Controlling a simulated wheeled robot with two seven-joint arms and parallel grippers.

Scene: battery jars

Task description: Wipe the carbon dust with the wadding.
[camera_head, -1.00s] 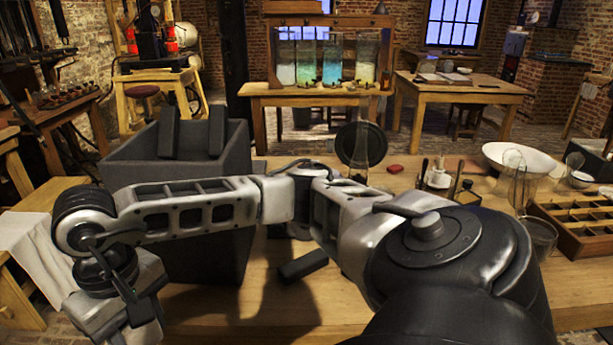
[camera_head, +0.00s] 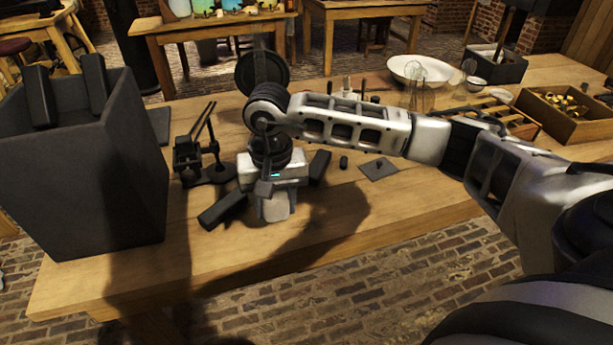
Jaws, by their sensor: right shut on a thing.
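My right gripper (camera_head: 276,212) points down over the near middle of the wooden workbench (camera_head: 215,262). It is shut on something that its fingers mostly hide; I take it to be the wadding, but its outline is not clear. I cannot make out the carbon dust for certain, as the arm's shadow darkens the wood here. My left gripper is out of view.
A tall dark grey bin (camera_head: 85,170) holding dark slabs stands at the left. A small black stand (camera_head: 200,155) is between it and my gripper. A thin dark plate (camera_head: 379,168) lies to the right. Glassware, a white bowl (camera_head: 420,70) and wooden trays (camera_head: 565,125) stand farther back right.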

